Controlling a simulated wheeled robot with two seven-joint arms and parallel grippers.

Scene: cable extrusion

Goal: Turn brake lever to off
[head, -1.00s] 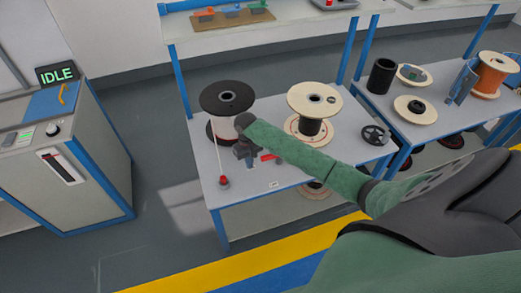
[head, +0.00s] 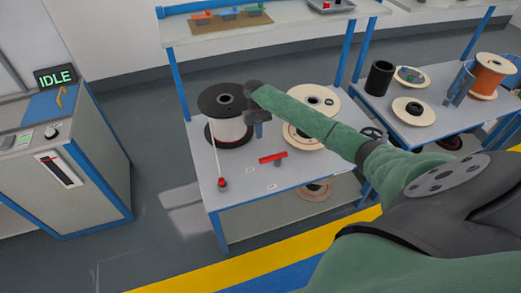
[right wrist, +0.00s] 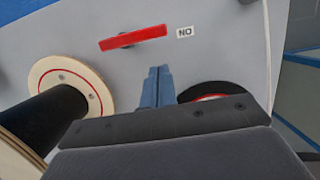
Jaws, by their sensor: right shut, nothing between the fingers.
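The red brake lever (head: 272,158) lies flat across the table top in front of the spools. In the right wrist view the red lever (right wrist: 133,38) points with one end at a label (right wrist: 184,32) that reads ON, upside down there. A second small label (head: 271,187) stands nearer the table's front edge; its text is too small to read. My right gripper (head: 258,134) is shut and empty, above the table behind the lever and apart from it. Its closed fingers (right wrist: 157,88) show in the right wrist view. My left gripper is not in view.
A black-ended spool (head: 228,118) stands left of my gripper, with a white line running to a red piece (head: 222,183). A cream spool (head: 313,99) stands right, partly behind my arm. A machine (head: 66,165) showing IDLE is at left. The table front is clear.

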